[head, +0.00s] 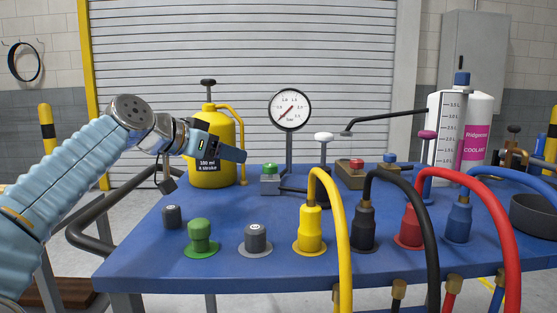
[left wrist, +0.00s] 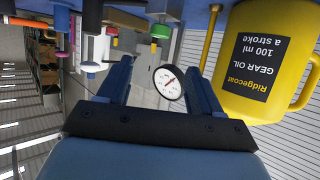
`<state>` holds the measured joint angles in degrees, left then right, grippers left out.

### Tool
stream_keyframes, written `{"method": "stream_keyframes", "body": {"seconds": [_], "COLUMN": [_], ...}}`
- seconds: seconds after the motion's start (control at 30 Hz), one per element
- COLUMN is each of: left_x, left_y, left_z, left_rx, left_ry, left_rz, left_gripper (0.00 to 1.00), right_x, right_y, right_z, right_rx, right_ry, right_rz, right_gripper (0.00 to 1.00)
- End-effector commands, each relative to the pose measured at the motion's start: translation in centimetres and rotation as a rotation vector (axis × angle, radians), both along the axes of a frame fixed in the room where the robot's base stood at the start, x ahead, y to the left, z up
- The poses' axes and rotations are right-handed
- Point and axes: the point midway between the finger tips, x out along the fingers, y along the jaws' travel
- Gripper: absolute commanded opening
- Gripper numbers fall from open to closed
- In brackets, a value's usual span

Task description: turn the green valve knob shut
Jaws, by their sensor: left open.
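A green knob (head: 201,238) stands upright on a round green base near the front left of the blue table (head: 290,260). The left wrist view looks upside down between the spread fingers (left wrist: 160,90). My right gripper is not in view.
The yellow gear oil can (head: 224,120) stands close behind my left gripper and the pressure gauge (head: 289,108) to its right. A green button (head: 269,169) sits on a grey box. Grey caps (head: 255,238) flank the knob. Coloured hoses (head: 342,235) arch over the front edge.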

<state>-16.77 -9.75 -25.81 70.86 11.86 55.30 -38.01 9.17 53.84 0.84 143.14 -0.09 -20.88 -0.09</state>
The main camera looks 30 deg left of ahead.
Motion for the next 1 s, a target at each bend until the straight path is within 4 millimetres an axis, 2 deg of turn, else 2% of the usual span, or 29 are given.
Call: {"method": "stream_keyframes", "body": {"seconds": [0.17,0.4,0.6,0.8,1.0], "left_x": [2.2,7.3,10.6,12.0,12.2], "left_y": [-0.6,-1.8,-2.5,-2.8,-2.8], "left_z": [-1.0,-3.2,-4.5,-5.2,-5.2], "left_rx": [0.001,0.001,0.001,0.001,0.0], "left_ry": [0.004,0.005,0.003,0.001,0.0], "left_rz": [-0.001,-0.001,0.001,0.001,0.001], "left_gripper": [0.65,0.65,0.65,0.65,0.65], "right_x": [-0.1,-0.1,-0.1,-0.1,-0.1], "right_y": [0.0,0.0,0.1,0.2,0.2], "right_z": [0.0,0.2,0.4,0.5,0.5], "right_rx": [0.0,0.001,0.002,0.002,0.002], "right_ry": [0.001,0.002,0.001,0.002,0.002], "right_rz": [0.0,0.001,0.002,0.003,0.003], "right_gripper": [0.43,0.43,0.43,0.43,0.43]}}
